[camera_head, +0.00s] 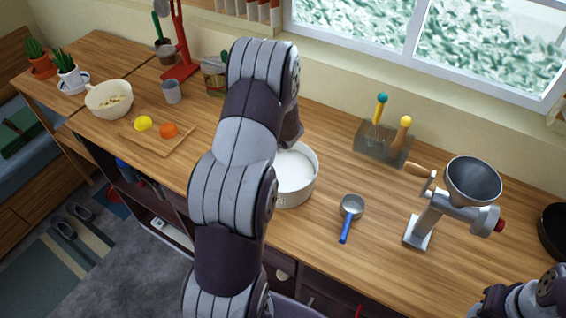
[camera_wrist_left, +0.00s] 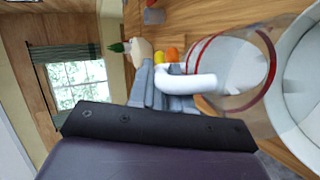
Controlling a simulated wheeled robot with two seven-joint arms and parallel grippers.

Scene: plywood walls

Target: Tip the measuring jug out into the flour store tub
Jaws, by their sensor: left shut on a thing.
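The flour store tub (camera_head: 306,190) is a round white container on the worktop, with white inside, partly covered by my left arm in the head view. Its pale rim (camera_wrist_left: 291,100) also shows at the right edge of the left wrist view. The measuring jug is clear with red bands (camera_wrist_left: 272,62) and a white handle (camera_wrist_left: 190,83). My left gripper (camera_wrist_left: 165,88) is shut on that handle, with the jug close beside or over the tub; which, I cannot tell. The jug appears tilted in the wrist view; its contents are unclear. The head view hides this gripper and jug behind my arm.
A blue-handled metal cup (camera_head: 350,207) lies right of the tub, before a grain mill (camera_head: 424,225). A utensil holder (camera_head: 372,148) stands behind. A board (camera_head: 160,140) with fruit and a cream bowl (camera_head: 105,101) are left. My right arm shows at bottom right.

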